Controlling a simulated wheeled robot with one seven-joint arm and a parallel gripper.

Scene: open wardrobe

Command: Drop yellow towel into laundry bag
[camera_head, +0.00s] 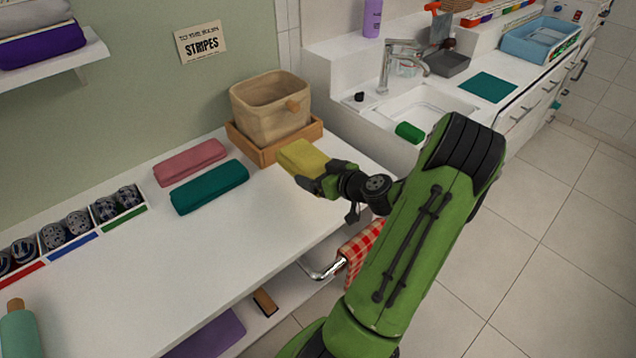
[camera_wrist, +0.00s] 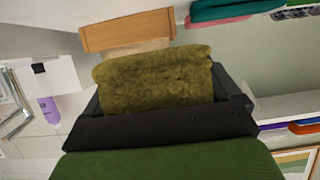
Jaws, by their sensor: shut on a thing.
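The yellow towel (camera_head: 302,157) is folded and held in my gripper (camera_head: 325,178), which is shut on it. In the wrist view the towel (camera_wrist: 152,78) fills the space between the dark fingers of my gripper (camera_wrist: 158,110). The beige laundry bag (camera_head: 270,107) is open at the top, with a wooden handle at its side. It stands in a shallow wooden tray (camera_head: 250,147) at the back of the white counter. The towel is in front of the bag, outside its opening, near the tray's front edge. Whether the towel touches the tray cannot be told.
A pink towel (camera_head: 189,161) and a teal towel (camera_head: 209,187) lie on the counter (camera_head: 215,240) left of the tray. Rolled items sit in dividers (camera_head: 75,230) further left. A sink with a faucet (camera_head: 390,70) and a green roll (camera_head: 409,132) are to the right.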

